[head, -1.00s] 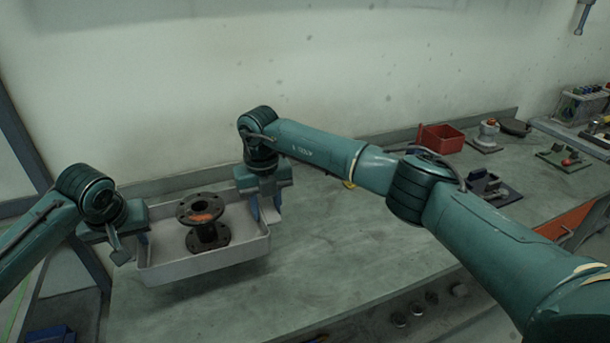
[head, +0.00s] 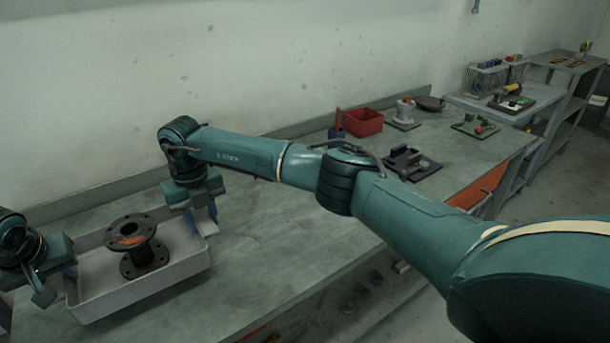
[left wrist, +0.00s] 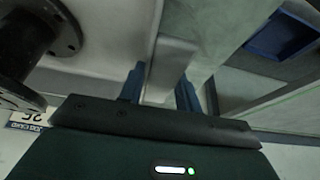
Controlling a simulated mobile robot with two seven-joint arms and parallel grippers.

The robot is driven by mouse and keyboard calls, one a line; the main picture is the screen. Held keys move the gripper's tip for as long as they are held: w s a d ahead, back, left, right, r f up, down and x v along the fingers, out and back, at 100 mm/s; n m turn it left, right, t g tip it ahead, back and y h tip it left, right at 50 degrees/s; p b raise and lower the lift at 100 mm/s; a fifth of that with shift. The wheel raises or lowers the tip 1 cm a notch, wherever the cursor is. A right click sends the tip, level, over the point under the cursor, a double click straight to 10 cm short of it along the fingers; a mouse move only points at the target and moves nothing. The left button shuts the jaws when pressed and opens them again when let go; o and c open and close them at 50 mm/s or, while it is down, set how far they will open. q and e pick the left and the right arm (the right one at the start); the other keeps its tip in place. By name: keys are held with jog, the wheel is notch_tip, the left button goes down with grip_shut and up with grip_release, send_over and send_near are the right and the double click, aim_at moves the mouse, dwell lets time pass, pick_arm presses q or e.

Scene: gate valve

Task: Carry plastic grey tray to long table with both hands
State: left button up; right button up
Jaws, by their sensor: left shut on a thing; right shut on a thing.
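The grey plastic tray (head: 142,299) is at the lower left of the head view, with a dark flanged pipe piece (head: 138,255) standing upright in it. My left gripper (head: 58,280) is shut on the tray's left wall, and my right gripper (head: 203,220) is shut on its right wall. In the left wrist view, the blue fingers of my left gripper (left wrist: 160,88) straddle the tray's rim (left wrist: 172,58). Part of the flanged piece (left wrist: 22,50) shows beside them. I cannot tell whether the tray touches the table under it.
The long table (head: 290,233) has a clear stretch right of the tray. Further along it are a red bin (head: 363,122), a dark fixture (head: 408,163) and a small green-based part (head: 475,126). A shelf unit (head: 555,100) stands beyond. A blue bin (left wrist: 283,37) shows in the left wrist view.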

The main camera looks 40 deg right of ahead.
pick_arm(q)
jog(key=shift+w, duration=0.1)
pick_arm(e)
jog(key=shift+w+d+f, duration=0.1)
